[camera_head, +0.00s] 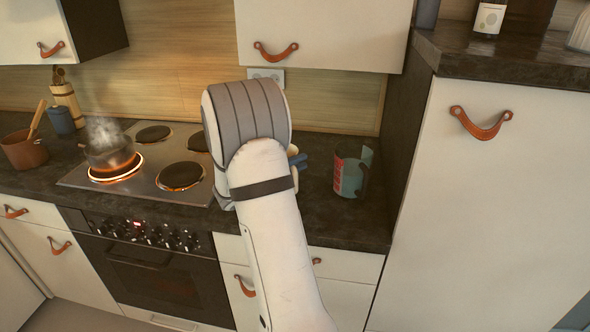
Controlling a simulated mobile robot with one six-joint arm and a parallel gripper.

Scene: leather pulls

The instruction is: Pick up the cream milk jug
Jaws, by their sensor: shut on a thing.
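My white and grey arm reaches up from the bottom of the head camera view to the dark counter (325,218), right of the hob. It hides most of what lies behind it. Small blue-grey parts of my gripper (298,161) show just right of the arm. A small cream piece, seemingly the cream milk jug (293,151), shows at the gripper, and my gripper is shut on it. Most of the jug is hidden, so I cannot tell whether it touches the counter.
A teal and red jug with a dark handle (350,176) stands close on the right, before the tall cabinet (470,190). On the left, a steaming pot (112,158) sits on a glowing ring of the hob (142,178). A wall cupboard (330,35) hangs above.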

